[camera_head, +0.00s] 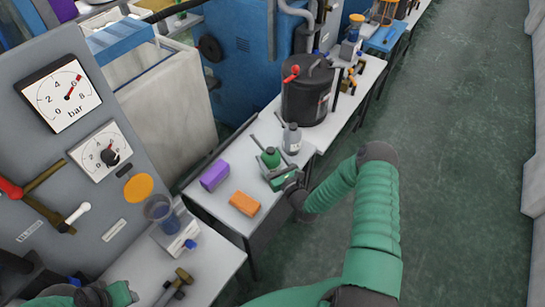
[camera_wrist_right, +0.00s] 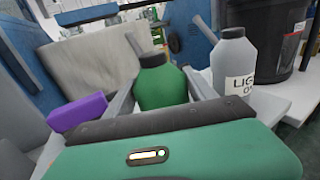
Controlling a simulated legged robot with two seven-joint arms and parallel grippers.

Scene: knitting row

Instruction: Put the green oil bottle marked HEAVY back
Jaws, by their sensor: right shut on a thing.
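The green oil bottle (camera_head: 270,157) with a dark cap and a grey spout stands at the white bench. It also shows in the right wrist view (camera_wrist_right: 161,88); no HEAVY marking is visible on the side I see. My right gripper (camera_head: 279,171) is shut on it, with one finger on each side. I cannot tell whether its base touches the bench. A grey bottle (camera_head: 291,139) stands just behind it; its label in the right wrist view (camera_wrist_right: 236,66) begins "LIG". My left gripper (camera_head: 121,293) is at the bottom left, far from the bottles; its jaws are unclear.
A purple block (camera_head: 214,175) and an orange block (camera_head: 244,203) lie on the bench to the left and front. A large black drum (camera_head: 308,90) stands behind the bottles. A gauge panel (camera_head: 75,135) rises at the left. The green floor at the right is clear.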

